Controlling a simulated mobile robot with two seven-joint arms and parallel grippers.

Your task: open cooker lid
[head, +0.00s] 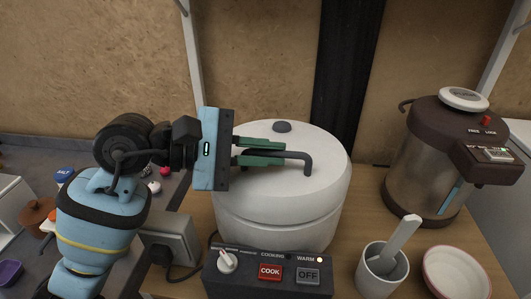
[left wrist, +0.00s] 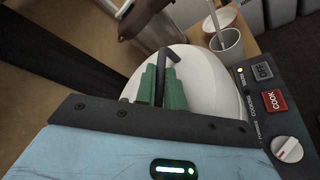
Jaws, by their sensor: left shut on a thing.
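A white round cooker (head: 278,218) stands on the wooden table, with a dark control box at its front. Its white lid (head: 325,165) looks closed, with a small grey knob (head: 282,127) on top and a dark bent handle (head: 308,163). My left gripper (head: 282,154) reaches over the lid from the left, its green fingers shut on the handle. In the left wrist view the fingers (left wrist: 162,88) close around the handle (left wrist: 170,45), with the white lid (left wrist: 205,80) behind. My right gripper is not in view.
The control box has a COOK button (head: 270,272), an OFF button (head: 307,275) and a white dial (head: 228,261). A grey cup (head: 382,272) with a utensil and a white bowl (head: 456,274) stand at right front. A water dispenser (head: 430,165) stands at right. Shelf posts rise behind.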

